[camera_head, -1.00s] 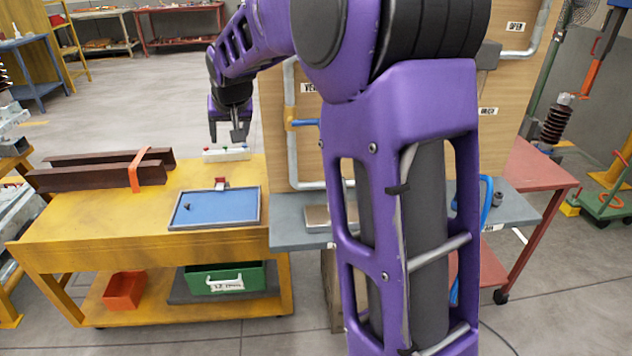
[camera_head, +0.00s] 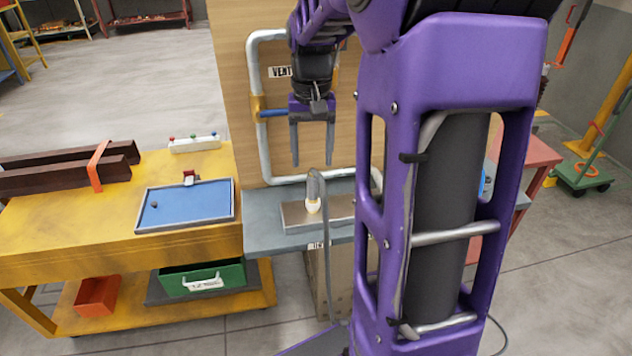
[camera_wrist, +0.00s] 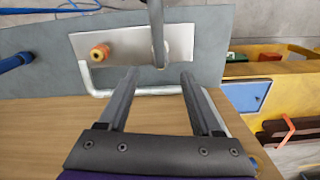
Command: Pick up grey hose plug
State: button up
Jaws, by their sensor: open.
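The grey hose plug (camera_head: 313,188) stands upright on the metal plate (camera_head: 338,210), with a pale, yellowish lower end. Its grey hose arches over at the top and hangs down past the bench front. My gripper (camera_head: 313,160) points down in front of the wooden panel, with its two fingers spread. In the head view its tips appear just above the plug. In the wrist view the grey hose and plug (camera_wrist: 158,40) lie beyond the gap between the open fingertips (camera_wrist: 158,75). Nothing is held. The exact distance to the plug is unclear.
An orange-yellow fitting (camera_wrist: 100,52) stands on the plate beside the plug. A grey pipe (camera_head: 264,150) with a blue-handled valve (camera_head: 272,113) runs along the panel close to my gripper. A yellow table (camera_head: 70,235) with a blue tray (camera_head: 185,205) stands to the left.

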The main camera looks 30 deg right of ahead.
aim_at(312, 175)
jog(key=f, duration=0.2)
jog(key=f+b, duration=0.1)
jog(key=f, duration=0.4)
jog(key=shift+s+a, duration=0.2)
jog(key=shift+s, duration=0.2)
grip_shut()
